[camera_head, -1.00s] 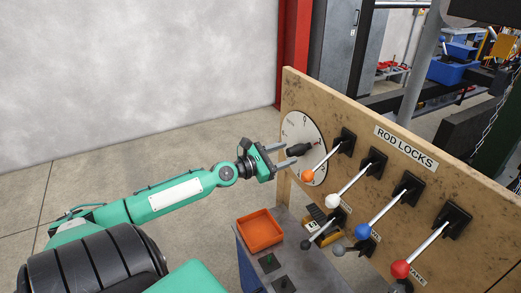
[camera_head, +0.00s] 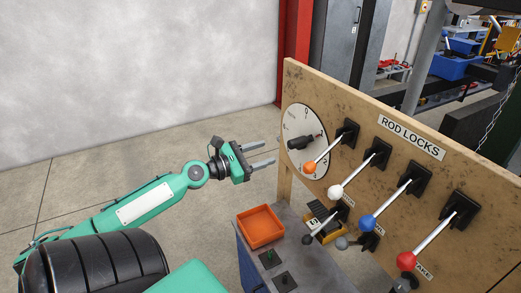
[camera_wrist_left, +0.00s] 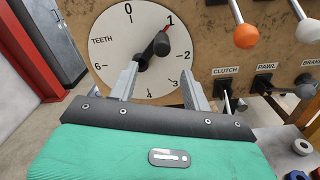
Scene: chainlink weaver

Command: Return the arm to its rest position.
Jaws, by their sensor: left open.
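My left gripper (camera_head: 273,153) is open and empty, in the air to the left of the board. Its two grey fingers point right, toward the white dial (camera_head: 296,121), with a visible gap between. In the left wrist view the open fingers (camera_wrist_left: 160,82) appear in front of the dial (camera_wrist_left: 115,45), which is marked TEETH. The dial's black handle (camera_wrist_left: 160,46) has a red pointer aimed near the 1. My left arm (camera_head: 145,203) is stretched out from the lower left. My right gripper is not in view.
The wooden board (camera_head: 345,95) carries levers with orange (camera_head: 309,167), white (camera_head: 334,192), blue (camera_head: 367,223) and red (camera_head: 404,260) knobs. An orange tray (camera_head: 260,226) sits on the bench below. The floor left of the board is clear.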

